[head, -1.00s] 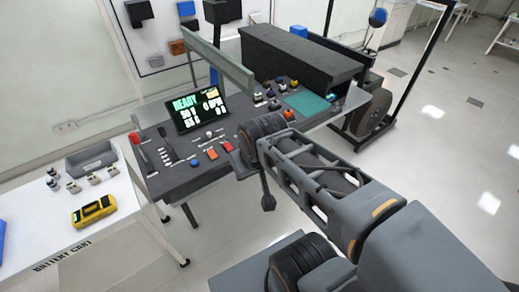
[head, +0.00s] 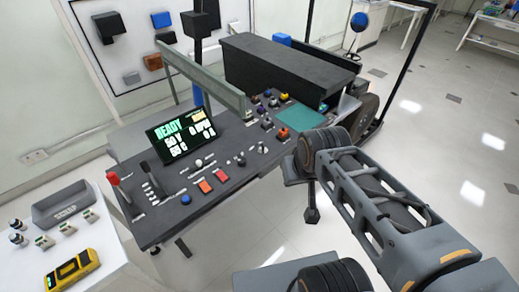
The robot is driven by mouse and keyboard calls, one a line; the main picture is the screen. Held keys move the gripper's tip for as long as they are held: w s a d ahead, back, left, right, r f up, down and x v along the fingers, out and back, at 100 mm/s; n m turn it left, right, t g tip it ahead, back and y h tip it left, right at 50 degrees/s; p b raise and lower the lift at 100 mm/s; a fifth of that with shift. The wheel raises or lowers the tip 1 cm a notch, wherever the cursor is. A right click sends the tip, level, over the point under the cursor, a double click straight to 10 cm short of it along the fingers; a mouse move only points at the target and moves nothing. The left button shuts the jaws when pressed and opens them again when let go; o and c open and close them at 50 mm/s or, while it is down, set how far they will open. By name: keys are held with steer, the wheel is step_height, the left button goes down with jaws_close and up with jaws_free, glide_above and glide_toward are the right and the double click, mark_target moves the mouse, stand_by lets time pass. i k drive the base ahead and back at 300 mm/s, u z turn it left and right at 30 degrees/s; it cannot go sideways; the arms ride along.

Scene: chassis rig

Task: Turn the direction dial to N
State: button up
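The control console (head: 225,205) has a dark sloping top with several controls. Two small dark knobs, one (head: 240,160) near the middle and one (head: 263,148) to its right, have pale markings around them. The direction dial is not clearly identifiable among these controls, and its letters and pointer are too small to read. My arm comes in from the lower right, and its dark end part, apparently my gripper (head: 311,214), hangs down in front of the console's right part. It appears apart from the controls. Its fingers are too small and dark to tell open from shut.
A lit screen (head: 180,135) reads READY. A white cart (head: 108,245) with a yellow device (head: 72,270) stands at left. Floor (head: 440,160) at right is open.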

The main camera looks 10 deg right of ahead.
mark_target(242, 161)
steer(key=u, duration=0.05)
steer(key=i, duration=0.75)
steer(key=z, duration=0.1)
steer(key=k, duration=0.25)
steer(key=u, duration=0.85)
